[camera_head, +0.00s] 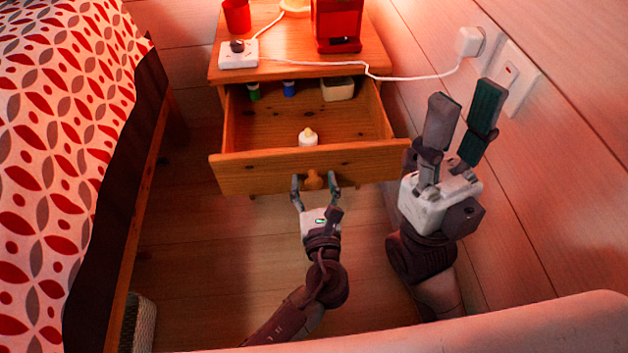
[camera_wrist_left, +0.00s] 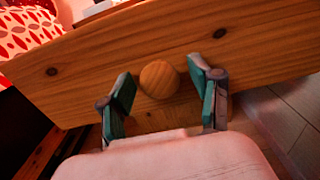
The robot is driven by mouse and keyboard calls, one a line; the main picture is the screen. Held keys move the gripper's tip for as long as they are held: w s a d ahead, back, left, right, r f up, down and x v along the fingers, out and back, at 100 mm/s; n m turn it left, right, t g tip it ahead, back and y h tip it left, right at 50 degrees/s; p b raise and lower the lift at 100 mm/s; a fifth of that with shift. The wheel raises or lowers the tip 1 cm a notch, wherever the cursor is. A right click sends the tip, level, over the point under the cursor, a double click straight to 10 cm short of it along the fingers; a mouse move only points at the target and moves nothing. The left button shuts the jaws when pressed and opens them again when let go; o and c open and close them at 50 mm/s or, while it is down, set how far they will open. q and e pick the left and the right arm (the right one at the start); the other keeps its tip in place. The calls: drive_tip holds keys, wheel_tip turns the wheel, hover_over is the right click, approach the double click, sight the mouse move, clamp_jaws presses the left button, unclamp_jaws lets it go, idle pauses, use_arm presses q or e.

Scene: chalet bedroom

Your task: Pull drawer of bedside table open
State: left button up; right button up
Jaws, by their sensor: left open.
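The wooden bedside table (camera_head: 292,85) stands against the wall with its drawer (camera_head: 230,172) pulled far out. Several small items lie inside the drawer. Its round wooden knob (camera_head: 314,180) is on the drawer front. My left gripper (camera_head: 315,182) is open at the drawer front, its fingers on either side of the knob. In the left wrist view the knob (camera_wrist_left: 159,79) sits between the two open fingers (camera_wrist_left: 163,97), with gaps on both sides. My right gripper (camera_head: 467,125) is raised to the right of the drawer, near the wall, with its fingers apart and empty.
A bed (camera_head: 60,130) is on the left. The tabletop holds a red cup (camera_head: 236,16), a red machine (camera_head: 337,25) and a white socket box (camera_head: 238,55). A white cable (camera_head: 400,77) runs to a wall plug. A white bottle (camera_head: 308,137) is in the drawer.

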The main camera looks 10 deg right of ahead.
use_arm(q)
drive_tip(key=s, duration=1.1)
drive_tip(key=shift+s, duration=0.35)
